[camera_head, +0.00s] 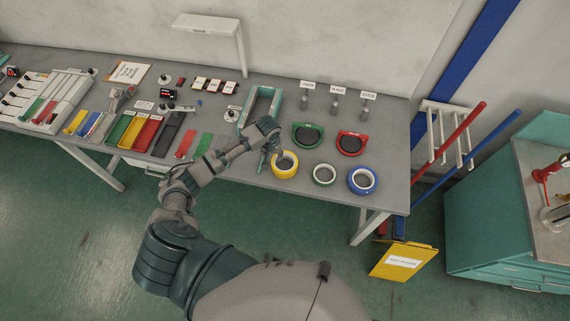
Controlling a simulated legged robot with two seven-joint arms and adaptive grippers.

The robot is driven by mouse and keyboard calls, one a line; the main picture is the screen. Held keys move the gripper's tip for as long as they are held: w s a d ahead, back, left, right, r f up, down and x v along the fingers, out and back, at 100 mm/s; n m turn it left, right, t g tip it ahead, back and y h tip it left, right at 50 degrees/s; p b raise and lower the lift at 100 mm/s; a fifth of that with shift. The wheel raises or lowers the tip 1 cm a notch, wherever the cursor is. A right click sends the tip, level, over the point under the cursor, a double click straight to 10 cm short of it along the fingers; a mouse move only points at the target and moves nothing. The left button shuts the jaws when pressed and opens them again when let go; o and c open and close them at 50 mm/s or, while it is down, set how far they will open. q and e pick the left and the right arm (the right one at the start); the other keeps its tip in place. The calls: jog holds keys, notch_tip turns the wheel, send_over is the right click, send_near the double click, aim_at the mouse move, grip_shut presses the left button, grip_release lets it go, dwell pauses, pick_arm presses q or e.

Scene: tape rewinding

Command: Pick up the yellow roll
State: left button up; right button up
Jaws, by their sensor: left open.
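The yellow roll (285,164) lies flat on the grey table, near its front edge. It is a ring with a dark centre and a white inner band. My left gripper (268,158) is open just to the left of the roll, pointing down toward the table. The fingers are small in this view, and I cannot tell whether they touch the roll. My right gripper does not show.
A green-and-white roll (324,174) and a blue roll (362,180) lie to the right. A green holder (307,136) and a red holder (352,143) sit behind. A teal frame (250,104) stands behind my gripper. Colored trays fill the left.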

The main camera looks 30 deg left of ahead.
aim_at(273, 160)
pick_arm(q)
notch_tip(273, 160, down, 5)
jog(key=shift+w+f+p, duration=0.1)
jog(key=shift+f+p, duration=0.05)
jog(key=shift+p, duration=0.3)
jog(key=shift+d, duration=0.1)
grip_shut()
